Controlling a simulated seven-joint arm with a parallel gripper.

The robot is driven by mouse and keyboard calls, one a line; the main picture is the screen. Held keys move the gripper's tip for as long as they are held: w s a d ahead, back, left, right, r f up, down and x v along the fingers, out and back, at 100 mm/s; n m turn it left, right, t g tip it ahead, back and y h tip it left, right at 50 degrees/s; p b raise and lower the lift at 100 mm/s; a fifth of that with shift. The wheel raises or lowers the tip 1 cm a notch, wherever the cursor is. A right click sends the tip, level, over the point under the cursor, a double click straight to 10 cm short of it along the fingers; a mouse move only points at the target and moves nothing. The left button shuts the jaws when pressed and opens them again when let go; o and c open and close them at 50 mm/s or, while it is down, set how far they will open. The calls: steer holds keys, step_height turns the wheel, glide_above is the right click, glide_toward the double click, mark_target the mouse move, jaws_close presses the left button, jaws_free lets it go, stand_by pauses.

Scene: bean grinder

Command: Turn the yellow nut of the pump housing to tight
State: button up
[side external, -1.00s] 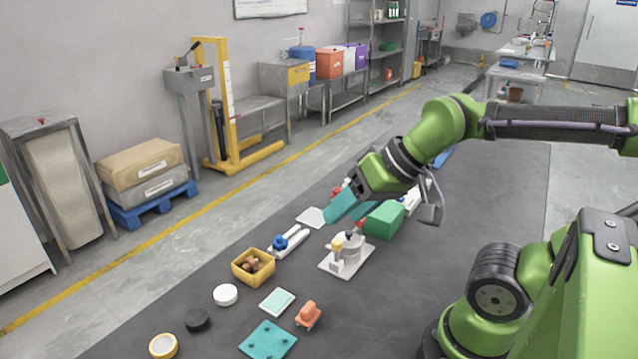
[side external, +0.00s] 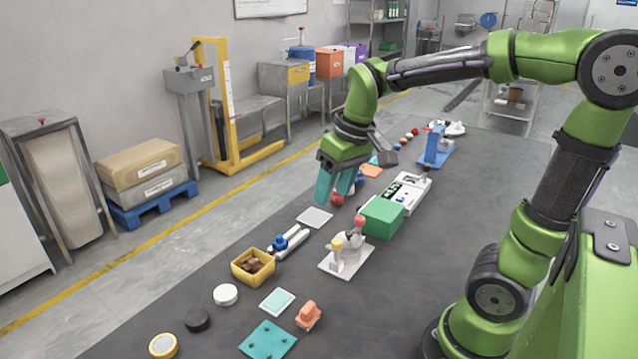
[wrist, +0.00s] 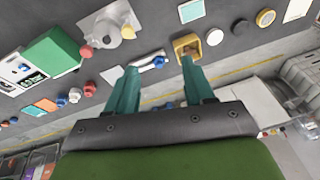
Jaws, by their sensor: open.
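The likely pump housing (side external: 352,262) is a pale grey body on a flat plate on the dark table, left of a green box. A yellow knob-like part, likely the nut (side external: 337,244), stands on its near left side, and a red ball-topped part (side external: 359,222) on its far side. My gripper (side external: 335,190) is above and behind the housing, apart from it, with its teal fingers pointing down, spread and empty. In the wrist view the fingers (wrist: 158,68) are apart, and the housing (wrist: 108,24) shows at the upper left. The nut's tightness cannot be told.
A green box (side external: 382,218) stands close beside the housing. A blue-knobbed fitting (side external: 288,242) and a yellow bin (side external: 253,267) with brown items lie to the left. A white panel (side external: 408,192) and a blue device (side external: 433,150) stand farther back. The right table area is clear.

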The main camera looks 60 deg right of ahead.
mark_target(337, 241)
steer(key=w+d+n+g, duration=0.3)
steer(key=d, duration=0.2)
steer(key=shift+n+h, duration=0.4)
steer(key=shift+n, duration=0.2)
steer(key=f, duration=1)
steer(key=s+f, duration=0.1)
steer(key=f, duration=0.4)
steer(key=shift+a+f, duration=0.1)
steer(key=shift+f, duration=0.2)
jaws_close()
